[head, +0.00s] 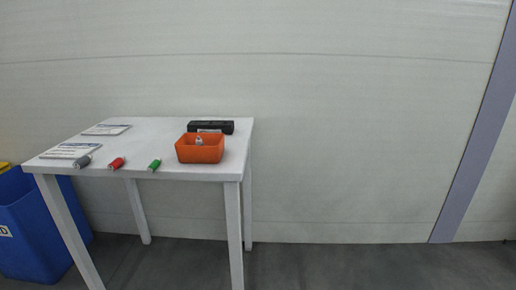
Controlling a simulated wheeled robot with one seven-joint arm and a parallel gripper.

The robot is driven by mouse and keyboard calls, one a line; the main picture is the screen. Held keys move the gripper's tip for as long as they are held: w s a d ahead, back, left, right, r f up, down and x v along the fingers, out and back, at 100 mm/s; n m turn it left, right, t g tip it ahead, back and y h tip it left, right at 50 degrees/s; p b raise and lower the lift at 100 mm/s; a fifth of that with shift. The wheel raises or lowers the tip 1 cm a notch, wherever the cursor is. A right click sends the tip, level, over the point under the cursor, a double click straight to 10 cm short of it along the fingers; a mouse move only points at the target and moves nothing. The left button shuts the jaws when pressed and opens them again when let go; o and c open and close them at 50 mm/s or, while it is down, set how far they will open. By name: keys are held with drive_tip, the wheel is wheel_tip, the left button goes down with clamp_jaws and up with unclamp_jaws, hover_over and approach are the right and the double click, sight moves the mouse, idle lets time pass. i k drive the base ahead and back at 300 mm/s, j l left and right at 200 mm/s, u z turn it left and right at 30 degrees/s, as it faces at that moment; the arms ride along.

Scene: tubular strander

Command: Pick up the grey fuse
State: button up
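The grey fuse (83,161) is a small cylinder with metal ends. It lies on the white table (150,134) near its front left corner, beside a booklet. A red fuse (117,163) and a green fuse (154,165) lie to its right along the front edge, apart from it. My gripper is not in the head view, so I cannot see whether it is open or shut.
An orange bin (201,153) with a small metallic item inside stands at the table's right. Behind it lies a black device (211,127). Two booklets (106,129) lie at the left. A blue container (38,228) stands left of the table. The floor (390,266) at right is clear.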

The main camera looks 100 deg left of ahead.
sight(85, 160)
drive_tip(key=u, duration=0.9)
